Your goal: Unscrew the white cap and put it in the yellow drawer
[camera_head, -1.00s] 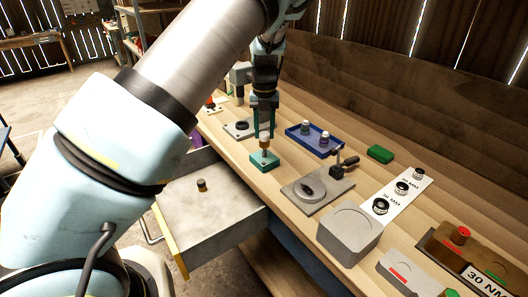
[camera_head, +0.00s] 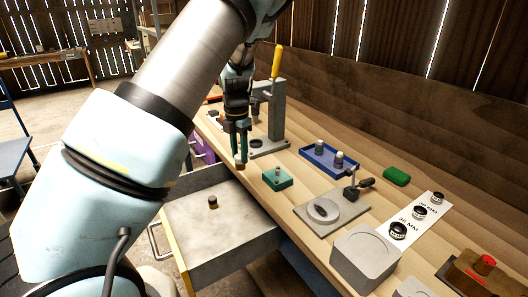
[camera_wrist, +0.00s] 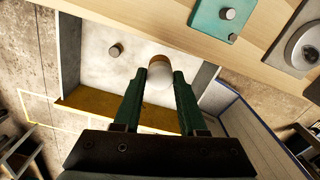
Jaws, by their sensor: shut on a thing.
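My gripper (camera_head: 240,152) is shut on the white cap (camera_wrist: 160,88), which has a brown part at one end and sits between the two green fingers in the wrist view. In the head view the cap (camera_head: 239,163) shows only as a small brownish end below the fingertips. My gripper is in the air near the bench edge, left of the teal block (camera_head: 278,181). The block has a bare grey post on top. The yellow drawer (camera_head: 180,256) is open, with its yellow front and pale floor showing. In the wrist view the drawer (camera_wrist: 95,100) lies below the cap.
A small dark cylinder (camera_head: 213,202) stands inside the drawer. A grey press stand (camera_head: 275,115) with a yellow handle, a blue tray (camera_head: 318,163) and a grey clamp plate (camera_head: 330,213) are on the bench. A purple drawer (camera_head: 201,147) is further back.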

